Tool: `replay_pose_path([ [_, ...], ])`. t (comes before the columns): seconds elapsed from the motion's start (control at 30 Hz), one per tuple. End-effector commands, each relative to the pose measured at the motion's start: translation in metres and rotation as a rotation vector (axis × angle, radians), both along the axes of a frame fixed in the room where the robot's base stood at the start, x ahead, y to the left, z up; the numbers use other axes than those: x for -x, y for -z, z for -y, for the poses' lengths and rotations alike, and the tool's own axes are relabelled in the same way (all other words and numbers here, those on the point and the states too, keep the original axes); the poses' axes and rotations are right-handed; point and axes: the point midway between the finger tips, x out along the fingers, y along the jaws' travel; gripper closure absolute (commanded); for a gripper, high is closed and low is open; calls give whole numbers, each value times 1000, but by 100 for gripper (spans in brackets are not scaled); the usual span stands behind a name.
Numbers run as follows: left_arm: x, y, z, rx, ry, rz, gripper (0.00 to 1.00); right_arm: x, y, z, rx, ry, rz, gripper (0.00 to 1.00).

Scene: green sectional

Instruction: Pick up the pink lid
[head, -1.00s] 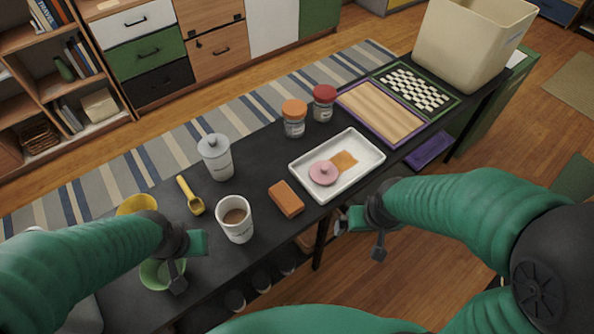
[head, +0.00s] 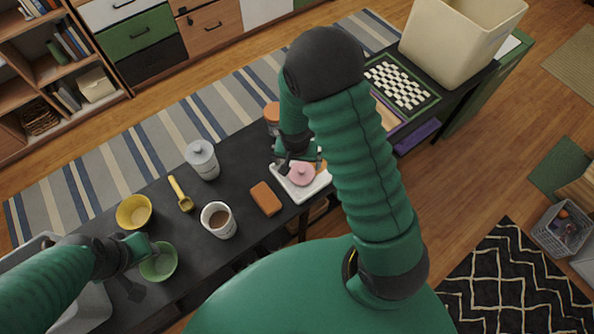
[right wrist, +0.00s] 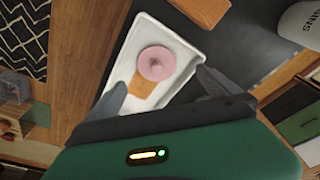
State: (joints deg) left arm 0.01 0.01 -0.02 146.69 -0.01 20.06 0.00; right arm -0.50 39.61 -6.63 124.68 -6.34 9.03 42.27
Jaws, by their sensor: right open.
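The pink lid (head: 302,174) is round with a small knob. It lies in a white tray (head: 303,190), and it also shows in the right wrist view (right wrist: 156,63) beside an orange-brown patch (right wrist: 142,88). My right gripper (head: 302,160) is above the tray, close to the lid. In the right wrist view its fingers are spread, with the lid seen beyond the gap and nothing between them. My right arm hides part of the tray. My left gripper (head: 143,268) is by the green bowl (head: 160,265); its jaw gap is unclear.
On the black table are an orange-brown block (head: 265,198), a coffee cup (head: 219,220), a lidded white canister (head: 202,159), a yellow scoop (head: 180,193) and a yellow bowl (head: 134,211). An orange-lidded jar (head: 272,116) stands behind my right gripper. A checkerboard (head: 402,83) lies farther right.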

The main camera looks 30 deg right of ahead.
Motion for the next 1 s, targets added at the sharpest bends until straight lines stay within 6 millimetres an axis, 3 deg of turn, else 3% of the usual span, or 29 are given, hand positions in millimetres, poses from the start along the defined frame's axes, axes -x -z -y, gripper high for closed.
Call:
replay_pose_path([
  [0.13,0,0,0,0,0,0,64,-4,36,8,-4,2,-3,0],
  [0.37,0,-4,0,0,1,1,64,-7,61,13,-5,3,0,0],
  [0.6,0,-9,0,0,1,1,64,-14,98,17,-1,0,0,0],
  [0.83,0,-9,0,0,0,0,64,-15,101,19,-3,1,3,0],
  [1.0,0,-8,0,0,0,0,64,-15,101,19,-4,1,2,21],
])
